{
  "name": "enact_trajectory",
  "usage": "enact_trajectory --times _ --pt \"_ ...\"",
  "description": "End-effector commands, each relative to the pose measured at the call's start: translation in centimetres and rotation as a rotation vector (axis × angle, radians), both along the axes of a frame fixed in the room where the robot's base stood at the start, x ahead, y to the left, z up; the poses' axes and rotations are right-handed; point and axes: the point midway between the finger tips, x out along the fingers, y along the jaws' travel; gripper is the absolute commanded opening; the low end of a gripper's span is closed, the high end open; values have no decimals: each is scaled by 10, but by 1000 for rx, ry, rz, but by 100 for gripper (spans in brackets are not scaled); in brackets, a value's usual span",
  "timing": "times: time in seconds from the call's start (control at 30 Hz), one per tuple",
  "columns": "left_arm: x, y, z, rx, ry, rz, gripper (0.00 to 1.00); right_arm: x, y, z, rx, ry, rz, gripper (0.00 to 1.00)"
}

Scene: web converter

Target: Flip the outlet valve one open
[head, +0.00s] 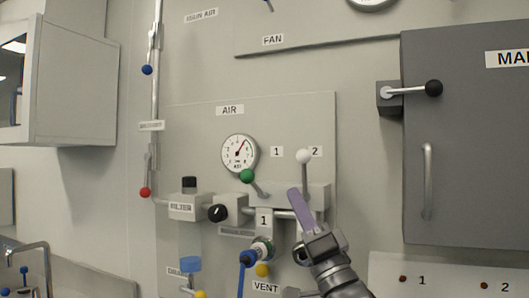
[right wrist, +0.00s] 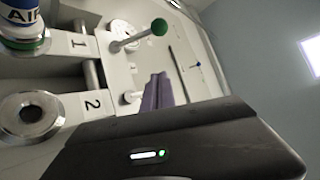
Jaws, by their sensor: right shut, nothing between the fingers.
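On the AIR panel (head: 290,110), a lever with a green ball (head: 247,176) stands below the "1" label, its ball up and tilted left. A lever with a white ball (head: 304,156) stands nearly upright by the "2" label. My right gripper (head: 294,194) has its purple fingers together, empty, in front of the manifold, right of the green lever and just below the white ball. In the right wrist view the green ball (right wrist: 159,27) is apart from the purple fingers (right wrist: 158,90). My left gripper is not in view.
A gauge (head: 239,153) sits above the manifold (head: 318,196). A black knob (head: 217,213) and a filter block (head: 188,206) are to the left. A blue hose (head: 243,272) hangs from outlet 1. A grey cabinet (head: 470,150) with a black-ball handle (head: 433,88) is at right.

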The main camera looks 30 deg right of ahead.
Motion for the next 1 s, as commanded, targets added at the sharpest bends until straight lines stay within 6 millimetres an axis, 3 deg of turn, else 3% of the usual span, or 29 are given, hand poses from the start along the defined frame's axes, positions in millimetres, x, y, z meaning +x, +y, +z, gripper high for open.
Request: enact_trajectory --times 0.07,0.23,0.57,0.77,1.0 --pt "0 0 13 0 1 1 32 -5 -1 -2 -81 43 -64 0" --pt "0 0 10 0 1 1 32 -6 1 -10 -118 61 -87 0" --pt "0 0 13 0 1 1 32 -3 0 -6 -114 59 -84 0" --pt "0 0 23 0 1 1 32 13 0 10 -112 59 -83 0" --pt "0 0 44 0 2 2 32 47 -1 43 -110 59 -82 0"
